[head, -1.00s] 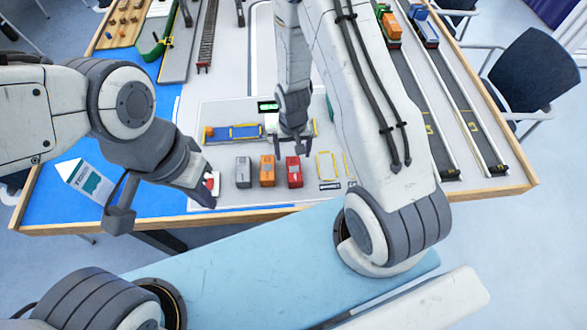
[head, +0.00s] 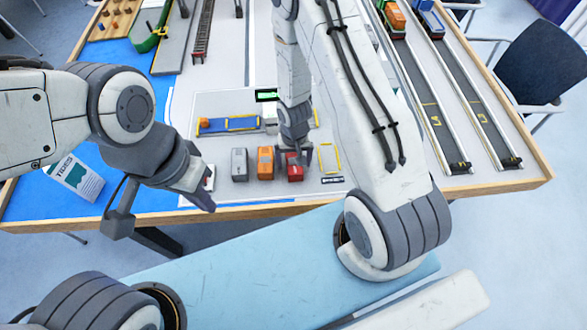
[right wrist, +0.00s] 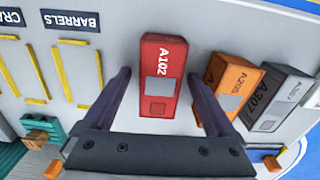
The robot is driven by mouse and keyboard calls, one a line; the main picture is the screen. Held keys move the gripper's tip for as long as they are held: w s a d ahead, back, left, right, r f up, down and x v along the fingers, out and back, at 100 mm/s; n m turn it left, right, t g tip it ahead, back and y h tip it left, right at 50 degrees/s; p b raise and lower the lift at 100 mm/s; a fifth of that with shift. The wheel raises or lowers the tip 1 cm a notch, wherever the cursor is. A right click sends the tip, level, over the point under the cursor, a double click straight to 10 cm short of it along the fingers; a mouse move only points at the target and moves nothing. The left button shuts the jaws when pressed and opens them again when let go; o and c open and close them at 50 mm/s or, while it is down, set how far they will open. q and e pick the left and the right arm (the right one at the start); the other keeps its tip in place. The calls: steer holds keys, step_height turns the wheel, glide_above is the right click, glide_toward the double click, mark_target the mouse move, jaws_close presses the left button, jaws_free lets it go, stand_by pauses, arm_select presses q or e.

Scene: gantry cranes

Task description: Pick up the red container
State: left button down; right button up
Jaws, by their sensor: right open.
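The red container (head: 295,173) marked A102 stands at the right end of a row of three on the table. In the right wrist view, the red container (right wrist: 158,75) lies between the two open fingers of my right gripper (right wrist: 160,80), with a gap on each side. In the head view my right gripper (head: 292,160) is just above and behind it, and partly covers it. My left gripper (head: 200,198) is at the table's front edge, left of the row; its finger gap is not clear.
An orange container (head: 265,163) stands close beside the red one, with a grey container (head: 239,164) beyond it. A yellow-outlined bay (head: 329,158) to the right is empty. A TIDES card (head: 75,180) lies at the left. Truck lanes (head: 450,110) run along the right.

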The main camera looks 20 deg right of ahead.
jaws_close()
stand_by(0.3)
